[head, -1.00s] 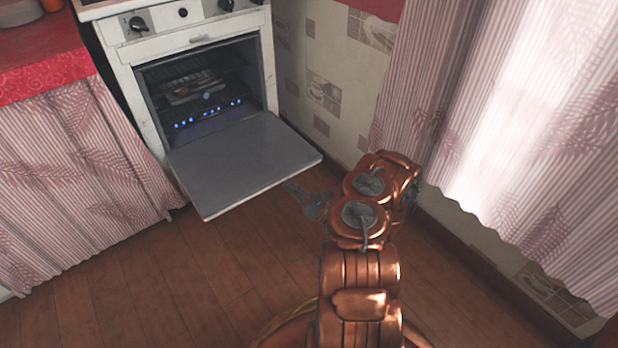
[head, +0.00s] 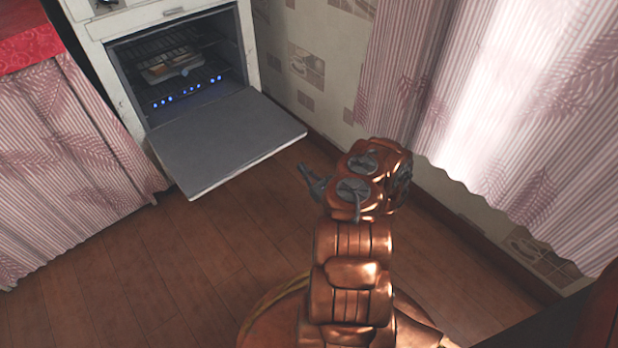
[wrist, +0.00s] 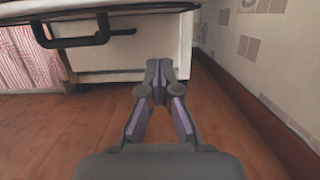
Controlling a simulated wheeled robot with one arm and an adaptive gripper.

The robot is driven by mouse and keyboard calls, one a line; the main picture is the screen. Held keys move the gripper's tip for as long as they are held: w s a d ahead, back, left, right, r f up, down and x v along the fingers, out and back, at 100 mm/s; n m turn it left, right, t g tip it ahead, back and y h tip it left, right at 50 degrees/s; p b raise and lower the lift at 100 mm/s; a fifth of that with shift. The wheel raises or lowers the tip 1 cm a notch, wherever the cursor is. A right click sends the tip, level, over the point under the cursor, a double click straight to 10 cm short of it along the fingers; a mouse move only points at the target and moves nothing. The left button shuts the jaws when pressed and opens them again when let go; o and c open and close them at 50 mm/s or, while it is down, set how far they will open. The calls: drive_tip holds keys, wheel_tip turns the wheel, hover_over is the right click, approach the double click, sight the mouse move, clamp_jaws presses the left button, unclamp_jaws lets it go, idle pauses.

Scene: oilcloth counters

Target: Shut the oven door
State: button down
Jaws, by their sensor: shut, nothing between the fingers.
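The white oven (head: 120,75) stands at the upper left of the head view. Its grey door (head: 230,140) is folded down, roughly level, and the cavity is open. In the wrist view the door's edge (wrist: 150,8) runs along the top, and its black handle (wrist: 85,40) hangs below it at upper left. My gripper (head: 307,176) is beyond the door's front right corner in the head view, apart from the door in the picture. In the wrist view my gripper (wrist: 160,68) is shut and empty, pointing at the oven's lower front, right of the handle.
A papered wall (head: 310,75) with a brown baseboard is close on the right, and a striped curtain (head: 500,110) hangs there. A curtained counter (head: 70,170) stands left of the oven. The wooden floor (head: 150,270) before the door is clear. Something lies on the oven rack (head: 170,68).

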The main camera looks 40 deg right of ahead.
drive_tip(key=w+r+b, duration=0.3)
drive_tip(key=w+r, duration=0.1)
drive_tip(key=r, duration=0.1)
drive_tip(key=shift+w+d, duration=0.15)
drive_tip(key=shift+w, duration=0.15)
idle(0.4)
drive_tip(key=shift+r, duration=0.25)
